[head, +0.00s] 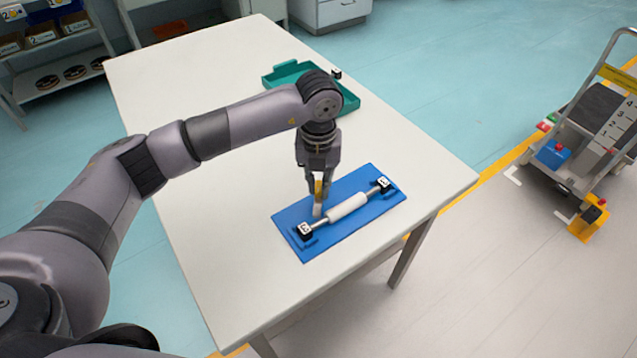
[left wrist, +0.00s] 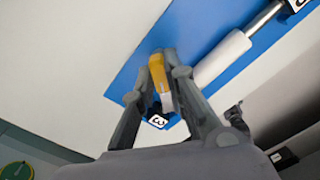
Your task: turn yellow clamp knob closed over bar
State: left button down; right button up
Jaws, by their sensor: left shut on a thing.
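The yellow clamp knob (head: 318,187) is between the fingers of my left gripper (head: 317,196), which points down and is shut on it. The left wrist view shows the yellow knob (left wrist: 157,70) with a pale part at one end, between both fingers (left wrist: 160,62). The metal bar (head: 320,223) carries a white roll (head: 348,206) and lies diagonally over a blue base plate (head: 285,218). The knob is close to the near-left end of the bar. The fingers partly hide the knob, so its turn angle cannot be told. My right gripper is not in view.
Black labelled blocks stand at the bar's near (head: 304,231) and far (head: 384,184) ends. A green tray (head: 350,101) is at the back of the white table (head: 215,240). The table's left part is clear. A cart (head: 600,125) stands on the floor at right.

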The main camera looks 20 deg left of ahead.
pick_arm(q)
jog(key=n, duration=0.3)
jog(key=shift+n, duration=2.2)
jog(key=c, duration=1.6)
grip_release()
